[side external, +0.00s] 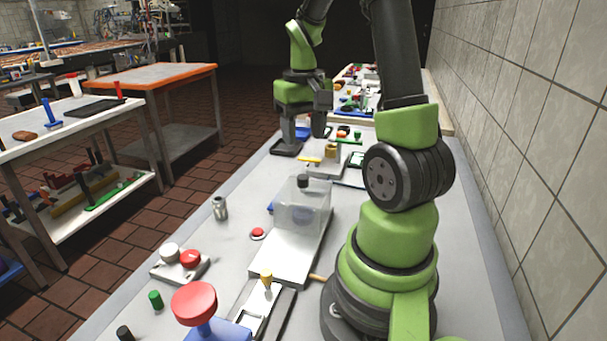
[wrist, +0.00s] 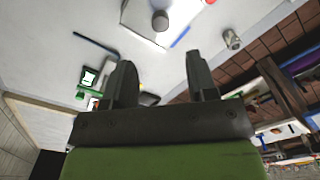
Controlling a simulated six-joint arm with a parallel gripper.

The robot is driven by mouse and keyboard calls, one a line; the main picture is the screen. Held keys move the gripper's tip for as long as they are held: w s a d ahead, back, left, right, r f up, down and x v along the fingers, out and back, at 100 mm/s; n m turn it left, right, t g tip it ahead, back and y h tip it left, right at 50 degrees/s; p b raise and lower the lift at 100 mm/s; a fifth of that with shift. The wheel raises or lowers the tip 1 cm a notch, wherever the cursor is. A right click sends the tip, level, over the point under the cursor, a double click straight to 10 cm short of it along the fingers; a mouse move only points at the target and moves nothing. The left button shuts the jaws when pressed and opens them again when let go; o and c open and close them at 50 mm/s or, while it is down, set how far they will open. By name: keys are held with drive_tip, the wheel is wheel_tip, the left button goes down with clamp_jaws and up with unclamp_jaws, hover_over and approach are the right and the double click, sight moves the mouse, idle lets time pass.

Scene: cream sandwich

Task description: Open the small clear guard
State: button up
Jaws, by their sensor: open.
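The clear guard (side external: 290,218) is a see-through box on a white base (side external: 280,258) in the middle of the bench, with a dark knob (side external: 303,181) on top. It looks closed over a dim shape inside. In the wrist view, a dark round knob (wrist: 160,20) shows near the top edge, over a white base; the clear walls are hard to make out. My gripper (side external: 303,140) is open and empty, beyond the guard toward the bench's far end and apart from it. Both fingers (wrist: 160,62) show in the wrist view with nothing between them.
A metal can (side external: 220,208) and a small red button (side external: 258,233) are left of the guard. A large red knob (side external: 194,302) is at the near end. A tiled wall (side external: 520,120) runs along the right.

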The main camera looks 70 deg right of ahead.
sight(303, 177)
wheel_tip(303, 177, down, 10)
drive_tip(key=shift+r, duration=0.15)
idle(0.3)
drive_tip(key=shift+c, duration=0.2)
